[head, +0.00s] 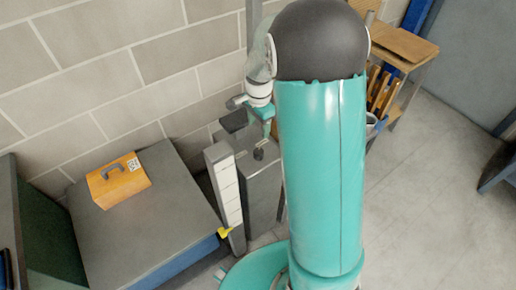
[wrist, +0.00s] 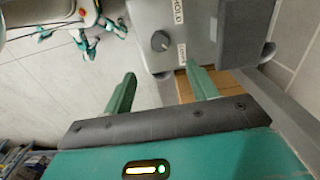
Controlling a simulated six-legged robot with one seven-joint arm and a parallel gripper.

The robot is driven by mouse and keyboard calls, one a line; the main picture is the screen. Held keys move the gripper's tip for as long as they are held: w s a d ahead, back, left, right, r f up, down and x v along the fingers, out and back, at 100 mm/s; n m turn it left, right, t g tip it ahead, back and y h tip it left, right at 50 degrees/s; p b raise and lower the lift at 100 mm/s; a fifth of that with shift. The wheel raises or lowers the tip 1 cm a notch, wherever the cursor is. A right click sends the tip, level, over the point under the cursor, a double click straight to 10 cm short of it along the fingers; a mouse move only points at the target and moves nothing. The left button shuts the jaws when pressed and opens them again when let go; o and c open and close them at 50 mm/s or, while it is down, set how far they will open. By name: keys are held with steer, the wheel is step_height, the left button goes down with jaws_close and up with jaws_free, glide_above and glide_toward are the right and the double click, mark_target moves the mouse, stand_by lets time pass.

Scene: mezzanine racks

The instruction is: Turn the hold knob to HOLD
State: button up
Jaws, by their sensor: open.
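The hold knob (wrist: 160,41) is a small dark round knob on a light grey panel (wrist: 147,14) in the wrist view. A white label (wrist: 180,12) beside it appears to read HOLD, and a smaller label (wrist: 182,53) is too blurred to read. The knob's pointer direction cannot be made out. My gripper (wrist: 160,76) is open and empty, its teal fingers apart and short of the knob. In the head view a dark knob (head: 258,154) sits on top of a grey box (head: 262,185), with my gripper (head: 268,127) just above it.
An orange case (head: 118,183) lies on a grey-topped bench (head: 150,225) left of the box. A white segmented post (head: 225,185) stands against the box. A brick wall (head: 120,60) is close behind.

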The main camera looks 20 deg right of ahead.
mark_target(259, 151)
step_height(259, 151, down, 15)
steer(key=shift+w+r, duration=0.1)
steer(key=shift+r, duration=0.05)
stand_by(0.4)
steer(key=c, duration=1)
